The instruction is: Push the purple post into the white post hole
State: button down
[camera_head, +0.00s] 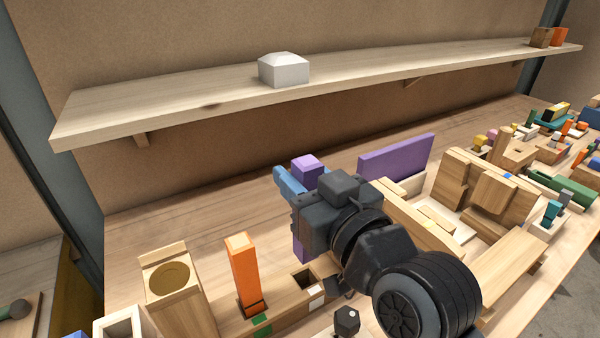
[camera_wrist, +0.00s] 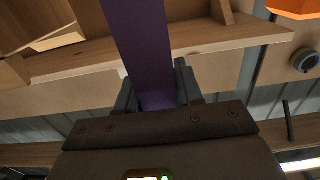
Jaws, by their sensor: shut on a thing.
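The purple post (camera_head: 307,167) is held upright, its top showing above my gripper (camera_head: 306,205) and its lower part below it. In the wrist view the purple post (camera_wrist: 138,40) runs between the two dark fingers of my gripper (camera_wrist: 155,90), which are shut on it. A wooden block (camera_head: 278,312) has a dark square hole (camera_head: 303,280) with a white mark (camera_head: 315,292) beside it. The post's lower end appears just above or behind this hole; I cannot tell the exact gap.
An orange post (camera_head: 243,270) stands in the same block by a green mark (camera_head: 262,321), left of the hole. A wooden block with a round recess (camera_head: 172,285) is further left. Wooden pieces and a purple board (camera_head: 396,157) crowd the right. A shelf (camera_head: 200,100) runs above.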

jog(key=shift+f+b, duration=1.55)
jog(key=shift+f, duration=0.75)
jog(key=shift+f+b, duration=1.5)
jog(key=shift+f, duration=0.6)
jog(key=c, duration=0.6)
grip_release()
jog(key=shift+r, duration=0.1)
jog(key=shift+c, duration=0.2)
jog(key=s+d+r, duration=0.3)
jog(key=d+r, duration=0.8)
jog(key=shift+d, duration=0.15)
jog(key=shift+f, duration=0.1)
